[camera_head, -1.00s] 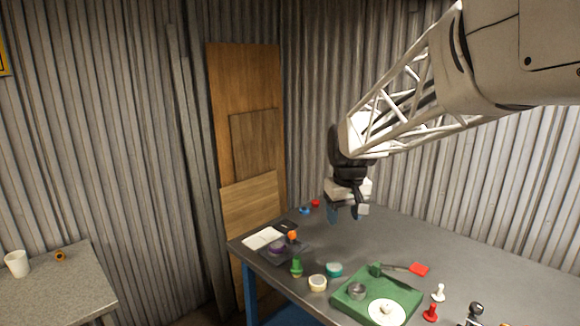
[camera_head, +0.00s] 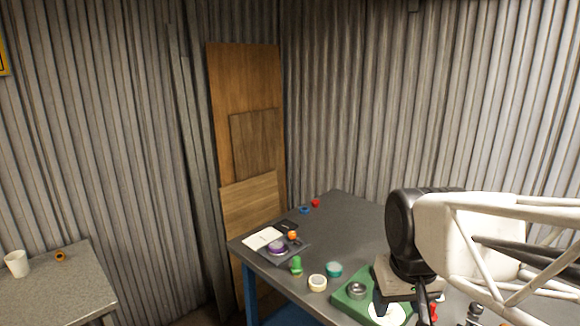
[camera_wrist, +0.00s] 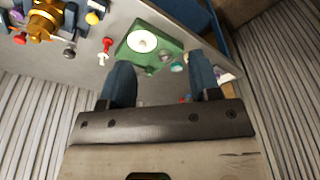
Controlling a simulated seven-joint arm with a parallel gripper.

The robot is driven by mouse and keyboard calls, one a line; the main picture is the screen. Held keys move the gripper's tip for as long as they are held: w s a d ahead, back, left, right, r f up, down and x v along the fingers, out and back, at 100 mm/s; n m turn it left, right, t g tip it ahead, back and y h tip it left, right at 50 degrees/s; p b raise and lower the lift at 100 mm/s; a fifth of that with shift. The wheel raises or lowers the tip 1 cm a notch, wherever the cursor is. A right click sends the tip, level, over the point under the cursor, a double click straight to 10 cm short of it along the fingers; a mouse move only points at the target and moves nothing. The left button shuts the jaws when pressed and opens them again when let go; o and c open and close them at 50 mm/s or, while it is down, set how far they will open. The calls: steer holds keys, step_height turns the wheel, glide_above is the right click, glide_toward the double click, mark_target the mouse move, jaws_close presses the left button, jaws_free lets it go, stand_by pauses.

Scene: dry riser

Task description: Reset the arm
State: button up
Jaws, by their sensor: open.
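My gripper shows in the wrist view (camera_wrist: 162,80) with its two blue fingers spread apart and nothing between them. In the head view my arm reaches in from the right, and the gripper (camera_head: 392,300) hangs low over the right part of the dark grey table (camera_head: 350,225), in front of the green tray (camera_head: 345,305). Its fingertips are hard to make out there. In the wrist view the green tray (camera_wrist: 168,46) with a white disc (camera_wrist: 142,41) lies beyond the fingertips.
Near the tray stand a teal round piece (camera_head: 334,269), a cream ring (camera_head: 317,283) and a green figure (camera_head: 296,265). A black tray (camera_head: 292,253) lies at the table's left corner. Red and white pawns (camera_wrist: 107,44) and a golden object (camera_wrist: 42,20) show in the wrist view.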

steer(key=s+f, duration=0.2)
steer(key=s, duration=0.4)
steer(key=shift+d+f+m, duration=0.2)
steer(key=shift+d+m, duration=0.1)
